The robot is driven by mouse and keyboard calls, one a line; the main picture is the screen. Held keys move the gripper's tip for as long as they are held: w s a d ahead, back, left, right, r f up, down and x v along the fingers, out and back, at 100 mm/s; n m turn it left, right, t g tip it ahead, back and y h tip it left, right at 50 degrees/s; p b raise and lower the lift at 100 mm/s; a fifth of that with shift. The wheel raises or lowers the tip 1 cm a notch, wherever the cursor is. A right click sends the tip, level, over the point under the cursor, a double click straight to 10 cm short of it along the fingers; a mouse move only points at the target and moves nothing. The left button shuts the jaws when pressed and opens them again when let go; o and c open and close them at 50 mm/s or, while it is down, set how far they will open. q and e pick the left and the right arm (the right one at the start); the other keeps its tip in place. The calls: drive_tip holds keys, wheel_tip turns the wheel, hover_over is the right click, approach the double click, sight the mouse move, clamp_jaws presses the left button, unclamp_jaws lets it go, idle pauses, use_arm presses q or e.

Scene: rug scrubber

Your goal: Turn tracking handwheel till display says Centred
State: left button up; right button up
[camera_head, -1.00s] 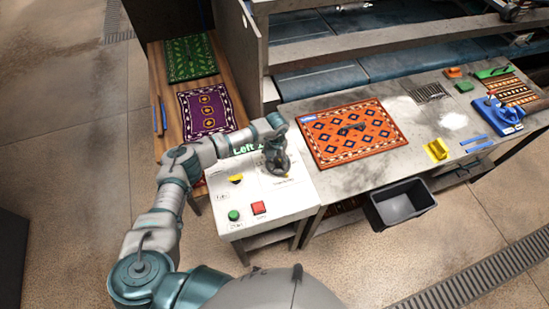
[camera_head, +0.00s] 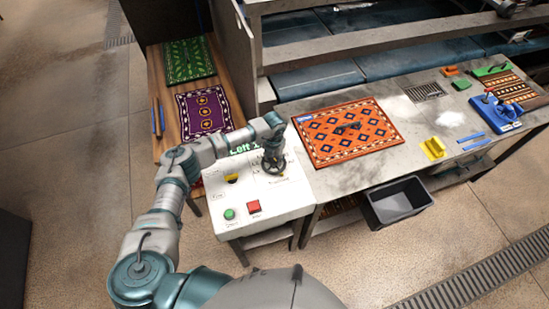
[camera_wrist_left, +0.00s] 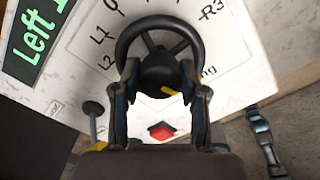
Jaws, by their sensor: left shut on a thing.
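The dark tracking handwheel (camera_head: 273,165) stands on the white control panel (camera_head: 265,206). In the left wrist view the wheel's rim (camera_wrist_left: 158,21) and spokes show, with a yellow mark near its hub. Printed marks L1, L2, 0 and R3 surround it. The green-lettered display (camera_wrist_left: 35,32) reads "Left" and a cut-off character; it also shows behind my arm in the head view (camera_head: 243,149). My left gripper (camera_wrist_left: 158,86) is shut on the handwheel, a finger on each side of the hub. My right gripper is out of view.
An orange rug (camera_head: 347,132) lies on the bench to the right. A dark bin (camera_head: 396,201) stands below. Open floor lies in front.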

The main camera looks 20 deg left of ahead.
use_arm(q)
drive_tip(key=shift+s+d+f, duration=0.1)
drive_tip(key=shift+s+f, duration=0.15)
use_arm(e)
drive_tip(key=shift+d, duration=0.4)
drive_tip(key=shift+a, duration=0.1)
use_arm(q)
drive_tip(key=shift+a, duration=0.2)
drive_tip(key=o, duration=1.1)
drive_tip(key=shift+d, duration=0.1)
drive_tip(key=shift+o, duration=0.2)
drive_tip(key=shift+w+r, duration=0.1)
drive_tip(key=shift+w, duration=0.05)
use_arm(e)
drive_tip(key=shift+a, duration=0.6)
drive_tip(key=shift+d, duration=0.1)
